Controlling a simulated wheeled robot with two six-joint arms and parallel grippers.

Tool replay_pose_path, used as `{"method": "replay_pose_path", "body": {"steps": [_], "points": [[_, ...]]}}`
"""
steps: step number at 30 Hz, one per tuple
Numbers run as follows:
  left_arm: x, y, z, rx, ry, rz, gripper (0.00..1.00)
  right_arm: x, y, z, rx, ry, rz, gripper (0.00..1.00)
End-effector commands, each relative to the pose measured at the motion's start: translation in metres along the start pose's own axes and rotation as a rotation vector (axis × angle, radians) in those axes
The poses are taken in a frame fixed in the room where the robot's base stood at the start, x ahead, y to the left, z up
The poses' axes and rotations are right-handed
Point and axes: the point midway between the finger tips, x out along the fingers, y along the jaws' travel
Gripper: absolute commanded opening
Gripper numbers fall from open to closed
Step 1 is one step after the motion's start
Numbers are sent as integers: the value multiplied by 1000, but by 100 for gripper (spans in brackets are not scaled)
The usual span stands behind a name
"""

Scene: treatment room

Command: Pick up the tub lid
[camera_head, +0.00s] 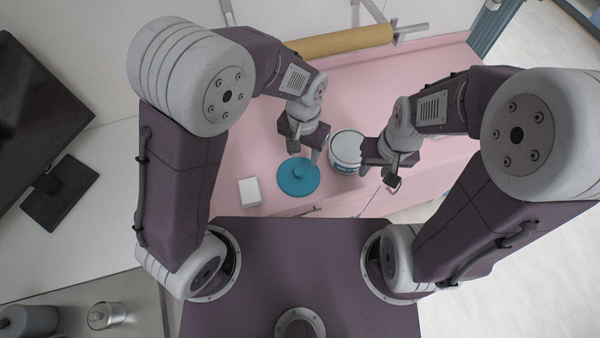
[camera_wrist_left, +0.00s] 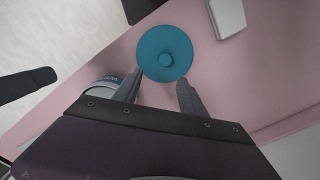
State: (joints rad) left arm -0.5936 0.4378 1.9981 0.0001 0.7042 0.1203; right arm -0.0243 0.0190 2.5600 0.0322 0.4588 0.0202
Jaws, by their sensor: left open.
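The tub lid (camera_head: 298,177) is a round teal disc with a small raised knob, lying flat on the pink surface. It also shows in the left wrist view (camera_wrist_left: 164,54). My left gripper (camera_head: 304,156) is open and empty, just behind the lid in the head view. In the left wrist view its two fingers (camera_wrist_left: 160,84) point toward the lid's near edge; whether they touch it I cannot tell. The white tub (camera_head: 346,148) stands just right of my left gripper. My right gripper (camera_head: 390,180) is right of the tub; its jaw opening is not clear.
A small white box (camera_head: 250,192) lies left of the lid. The pink counter (camera_head: 430,85) is clear at the back right. A brown roll (camera_head: 340,41) on a bar lies along the back. A dark monitor (camera_head: 40,100) stands at the left.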

Motion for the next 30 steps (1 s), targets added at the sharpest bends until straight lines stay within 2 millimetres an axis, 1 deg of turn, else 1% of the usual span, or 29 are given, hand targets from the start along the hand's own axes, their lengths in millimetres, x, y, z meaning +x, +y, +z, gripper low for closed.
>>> {"method": "replay_pose_path", "body": {"steps": [1, 4, 6, 11, 15, 18, 21, 26, 27, 29, 30], "points": [[9, -1, 2, -1, -7, -1, 49, -1, 0, 0, 0, 0, 0, 40], [24, -1, 2, -1, -5, -1, 49, -2, 0, 0, 0, 0, 0, 40], [30, -1, 2, -2, -4, -1, 49, -3, 0, 0, 0, 0, 0, 40], [37, -1, 3, -2, -5, -1, 49, -4, 0, 0, 0, 0, 0, 40], [62, -1, 10, -2, -9, -1, 49, -10, 0, -1, 0, 0, 0, 40], [78, -1, 9, -2, -6, -1, 49, -9, 0, -1, 0, 0, 0, 40], [84, -1, 8, -2, -3, -1, 49, -9, 0, -1, 0, 0, 0, 40], [84, -1, 8, -2, -1, -1, 49, -9, 0, -1, 0, 0, 0, 40], [84, -1, 8, -2, -1, -1, 46, -9, 0, -1, 0, 0, 0, 40], [84, -1, 8, -2, -1, -1, 30, -9, 0, -1, 0, 0, 0, 40], [84, -1, 8, -2, -1, -1, 18, -9, 0, -1, 0, 0, 0, 40]]}}
